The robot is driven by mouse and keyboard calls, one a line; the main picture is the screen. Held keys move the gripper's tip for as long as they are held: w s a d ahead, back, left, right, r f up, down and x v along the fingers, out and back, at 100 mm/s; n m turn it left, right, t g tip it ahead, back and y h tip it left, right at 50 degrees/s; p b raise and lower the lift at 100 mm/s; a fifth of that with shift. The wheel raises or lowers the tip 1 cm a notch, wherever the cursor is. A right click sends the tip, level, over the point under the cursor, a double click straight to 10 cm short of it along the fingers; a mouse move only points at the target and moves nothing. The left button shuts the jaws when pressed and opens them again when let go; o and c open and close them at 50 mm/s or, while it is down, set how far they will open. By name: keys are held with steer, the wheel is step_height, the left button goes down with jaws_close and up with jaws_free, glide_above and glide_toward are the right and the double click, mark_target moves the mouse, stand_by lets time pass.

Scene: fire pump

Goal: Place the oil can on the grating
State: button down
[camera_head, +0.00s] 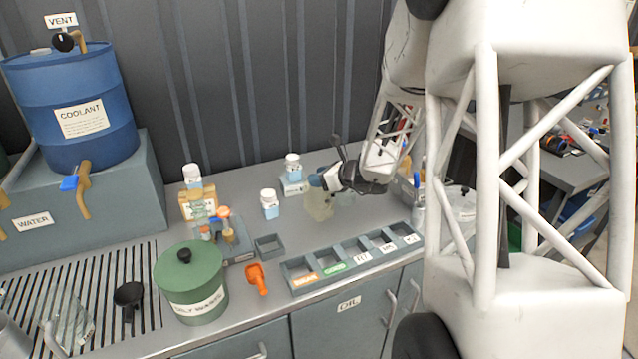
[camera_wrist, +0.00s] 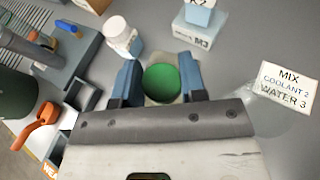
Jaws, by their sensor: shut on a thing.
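The grating (camera_head: 92,278) is the dark slatted area at the left of the bench in the head view. My gripper (camera_head: 318,187) is low over the middle of the bench, to the right of the grating. It is shut on a pale, yellowish, see-through container (camera_head: 319,207). In the wrist view the container shows between the blue fingers of my gripper (camera_wrist: 159,78), with a round green area (camera_wrist: 161,84) inside its rim. I cannot tell whether this container is the oil can. No other thing is clearly an oil can.
A green lidded pot (camera_head: 190,285) stands at the grating's right edge. A black funnel-like thing (camera_head: 128,295) and a clear vessel (camera_head: 70,322) are on the grating.

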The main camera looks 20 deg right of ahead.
step_height(320, 180, up, 8)
steer(key=shift+r, duration=0.1)
steer(key=shift+w, duration=0.15)
stand_by(1.0)
steer(key=w+a+m+t+h, duration=0.2)
steer(key=w+a+m+h, duration=0.4)
steer(key=w+a, duration=0.9)
steer(key=shift+w+a+f+h, duration=0.25)
steer(key=shift+a+h, duration=0.25)
steer(key=shift+a, duration=1.4)
steer(key=shift+f, duration=0.1)
stand_by(0.6)
